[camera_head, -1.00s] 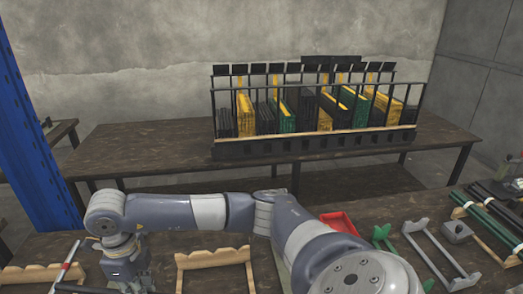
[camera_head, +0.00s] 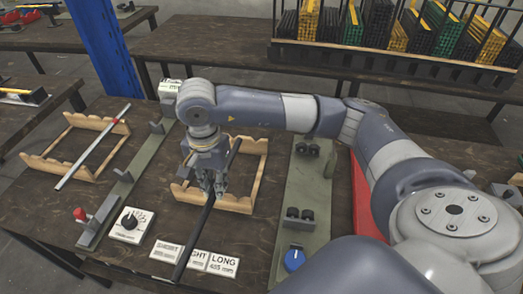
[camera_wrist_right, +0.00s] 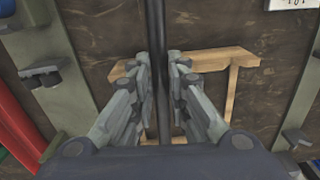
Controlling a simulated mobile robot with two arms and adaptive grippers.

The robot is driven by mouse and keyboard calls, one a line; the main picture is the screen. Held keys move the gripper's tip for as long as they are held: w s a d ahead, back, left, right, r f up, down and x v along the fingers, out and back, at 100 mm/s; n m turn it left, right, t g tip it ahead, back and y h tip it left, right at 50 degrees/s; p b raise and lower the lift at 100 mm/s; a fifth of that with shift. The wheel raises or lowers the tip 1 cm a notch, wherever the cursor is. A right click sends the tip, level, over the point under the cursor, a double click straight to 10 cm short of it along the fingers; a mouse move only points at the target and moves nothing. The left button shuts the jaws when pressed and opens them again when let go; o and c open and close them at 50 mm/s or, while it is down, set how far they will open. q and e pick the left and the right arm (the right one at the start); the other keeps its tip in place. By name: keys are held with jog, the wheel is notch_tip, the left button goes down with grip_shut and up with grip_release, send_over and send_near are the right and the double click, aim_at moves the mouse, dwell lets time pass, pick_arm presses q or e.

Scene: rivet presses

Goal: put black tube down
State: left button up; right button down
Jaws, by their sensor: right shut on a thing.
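The black tube (camera_head: 200,232) is a long thin dark rod. In the head view it runs from above the middle wooden rack down toward the table's front, over the label plates. My right gripper (camera_head: 217,192) is shut on it, reaching down over the middle wooden rack (camera_head: 254,150). In the right wrist view the tube (camera_wrist_right: 157,60) passes between the fingers of the right gripper (camera_wrist_right: 165,65), with part of the wooden rack (camera_wrist_right: 215,57) below. I cannot tell if the tube touches the rack. My left gripper is not in view.
A second wooden rack (camera_head: 38,165) at left bears a silver-and-red rod (camera_head: 90,150). Green-grey press bases (camera_head: 130,190) and (camera_head: 308,190) flank the middle rack. A dial box (camera_head: 130,226), label plates (camera_head: 222,264) and a blue knob (camera_head: 294,259) are near the front. A bin rack (camera_head: 400,62) stands behind.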

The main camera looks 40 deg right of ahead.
jog(key=shift+s+d+n, duration=0.1)
jog(key=shift+s+n, duration=0.05)
jog(key=shift+n, duration=0.15)
jog(key=w+d+f+b, duration=0.1)
jog(key=w+d, duration=0.1)
jog(key=d, duration=0.2)
jog(key=w+d+f+b, duration=0.1)
jog(key=w+d+f, duration=0.1)
jog(key=d, duration=0.3)
jog(key=w+d+f+b, duration=0.1)
jog(key=w+d, duration=0.2)
jog(key=d, duration=0.2)
jog(key=shift+d+f, duration=0.1)
jog(key=shift+f, duration=0.55)
jog(key=shift+f, duration=0.1)
jog(key=c, duration=1.6)
grip_release()
jog(key=shift+o, duration=0.2)
